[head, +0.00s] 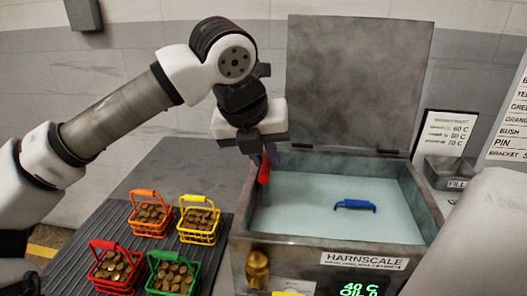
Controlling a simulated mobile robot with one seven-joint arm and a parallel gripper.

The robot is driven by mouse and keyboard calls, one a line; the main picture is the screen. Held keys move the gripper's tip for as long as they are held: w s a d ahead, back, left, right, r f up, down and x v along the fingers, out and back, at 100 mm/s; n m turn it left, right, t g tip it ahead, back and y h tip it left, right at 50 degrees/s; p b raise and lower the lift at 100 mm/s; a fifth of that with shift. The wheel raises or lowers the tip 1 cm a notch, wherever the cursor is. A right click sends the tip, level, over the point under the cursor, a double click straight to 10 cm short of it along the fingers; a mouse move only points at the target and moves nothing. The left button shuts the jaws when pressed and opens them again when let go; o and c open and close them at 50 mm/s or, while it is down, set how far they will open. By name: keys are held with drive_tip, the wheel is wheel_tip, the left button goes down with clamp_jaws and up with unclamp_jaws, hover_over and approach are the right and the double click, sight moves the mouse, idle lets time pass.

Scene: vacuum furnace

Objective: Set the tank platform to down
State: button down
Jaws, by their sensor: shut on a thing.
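The tank (395,261) is an open grey metal box labelled HARNSCALE, filled with pale liquid (310,200). Its lid (357,75) stands raised at the back. A red handle (263,169) stands upright at the tank's left side, on what looks like a grey shaft. My gripper (264,155) reaches down from above and is shut on this red handle. The fingers are dark and partly hidden by the wrist. A blue basket handle (355,205) shows at the liquid's surface. The platform itself cannot be made out beneath the liquid.
Orange (151,213), yellow (199,219), red (115,267) and green (173,272) baskets of brown parts stand on a ribbed mat left of the tank. A brass valve (257,268) and a green display (360,290) are on the tank's front. A FILL box (452,172) is at right.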

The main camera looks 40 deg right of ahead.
drive_tip(key=shift+s+f, duration=0.1)
drive_tip(key=shift+f, duration=0.4)
drive_tip(key=c, duration=1.4)
unclamp_jaws()
drive_tip(key=shift+o, duration=0.2)
drive_tip(key=shift+r, duration=0.15)
drive_tip(key=b+v, duration=0.1)
drive_tip(key=v, duration=1.2)
drive_tip(key=shift+a+r, duration=0.2)
drive_tip(key=shift+r, duration=0.15)
drive_tip(key=shift+s, duration=0.15)
